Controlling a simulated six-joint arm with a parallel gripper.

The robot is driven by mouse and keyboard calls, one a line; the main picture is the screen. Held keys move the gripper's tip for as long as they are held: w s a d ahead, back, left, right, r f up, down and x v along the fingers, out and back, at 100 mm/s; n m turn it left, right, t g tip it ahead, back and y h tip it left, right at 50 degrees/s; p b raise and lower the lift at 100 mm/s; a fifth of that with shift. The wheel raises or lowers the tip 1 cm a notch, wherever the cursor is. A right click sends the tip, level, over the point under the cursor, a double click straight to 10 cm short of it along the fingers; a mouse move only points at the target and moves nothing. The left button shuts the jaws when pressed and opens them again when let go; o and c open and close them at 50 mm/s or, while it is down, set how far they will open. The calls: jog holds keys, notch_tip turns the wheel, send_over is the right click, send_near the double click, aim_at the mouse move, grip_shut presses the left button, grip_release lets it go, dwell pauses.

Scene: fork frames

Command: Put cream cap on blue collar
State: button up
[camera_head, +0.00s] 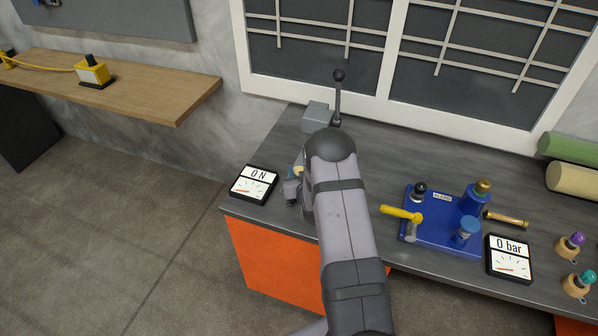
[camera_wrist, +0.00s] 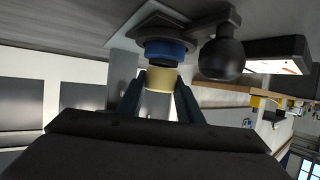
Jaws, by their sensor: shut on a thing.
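In the wrist view my gripper (camera_wrist: 160,85) is shut on the cream cap (camera_wrist: 159,79), one finger on each side of it. The blue collar (camera_wrist: 163,50) is straight beyond the cap, on a dark grey flange. The cap's far end lines up with the collar and looks close against it. I cannot tell whether it touches or sits on the collar. In the head view my arm hides most of this spot, and the collar does not show there.
A dark ball knob (camera_wrist: 222,59) is close beside the collar. A wooden shelf (camera_head: 140,82) is at left.

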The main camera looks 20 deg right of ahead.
jog(key=shift+f, duration=0.4)
jog(key=shift+f, duration=0.25)
jog(key=o, duration=1)
jog(key=shift+r, duration=0.1)
jog(key=shift+o, duration=0.2)
jog(key=shift+r, duration=0.15)
jog(key=shift+s, duration=0.1)
